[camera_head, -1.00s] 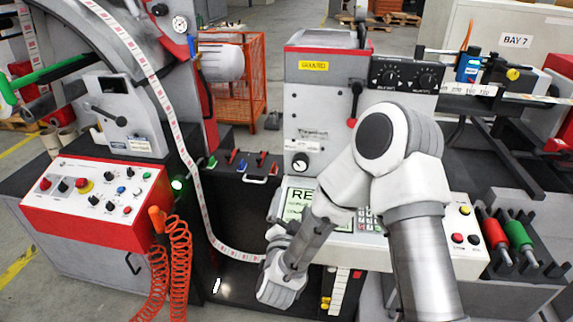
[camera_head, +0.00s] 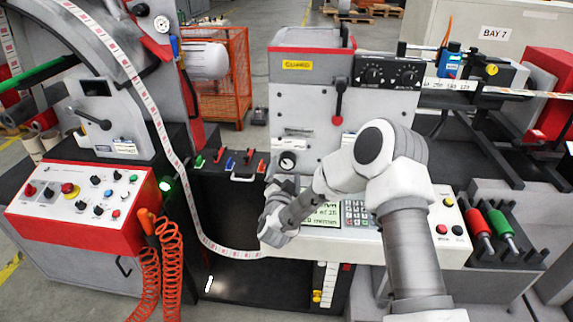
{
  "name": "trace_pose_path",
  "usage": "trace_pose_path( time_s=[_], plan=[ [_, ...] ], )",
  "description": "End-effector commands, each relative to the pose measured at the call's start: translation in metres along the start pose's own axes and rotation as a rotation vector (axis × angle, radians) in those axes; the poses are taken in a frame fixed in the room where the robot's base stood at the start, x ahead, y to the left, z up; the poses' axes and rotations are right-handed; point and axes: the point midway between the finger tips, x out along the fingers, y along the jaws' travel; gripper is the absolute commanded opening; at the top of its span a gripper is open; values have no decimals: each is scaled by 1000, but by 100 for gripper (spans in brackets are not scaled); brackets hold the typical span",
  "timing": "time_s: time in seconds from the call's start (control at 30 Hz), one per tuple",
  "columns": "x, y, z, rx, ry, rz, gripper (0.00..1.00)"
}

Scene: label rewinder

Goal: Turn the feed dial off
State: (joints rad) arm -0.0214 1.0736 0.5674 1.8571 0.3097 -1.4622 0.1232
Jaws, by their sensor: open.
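Small dials also show on the red-framed control box (camera_head: 80,190) at left and on the black panel (camera_head: 389,72) at upper right. Their labels are too small to read, so I cannot tell which is the feed dial.
The screen (camera_head: 324,217) and keypad (camera_head: 356,213) are partly behind my arm. A printed label web (camera_head: 185,190) runs down at left of my gripper. Orange coiled hoses (camera_head: 160,270) hang at lower left.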

Motion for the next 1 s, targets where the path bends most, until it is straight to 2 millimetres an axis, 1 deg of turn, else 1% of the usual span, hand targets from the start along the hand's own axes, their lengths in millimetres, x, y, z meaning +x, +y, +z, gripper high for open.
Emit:
trace_pose_path(
  time_s=[0.03, 0.1, 0.2, 0.33, 0.57, 0.6, 0.67, 0.8, 0.97, 1.0],
  plan=[
    [7, 0, -1, 1, 2, 1, 94],
    [14, 0, 0, 1, 1, 1, 94],
    [22, 0, 0, 1, 0, 1, 94],
    [26, 0, 0, 1, 0, 0, 94],
    [27, 0, 0, 0, 0, 0, 94],
    [27, 0, 0, 0, 0, 0, 90],
    [27, 0, 0, 0, 0, 0, 79],
    [26, 0, 0, 0, 0, 0, 54],
    [26, 0, 0, 0, 0, 0, 25],
    [26, 0, 0, 0, 0, 0, 18]
  ],
)
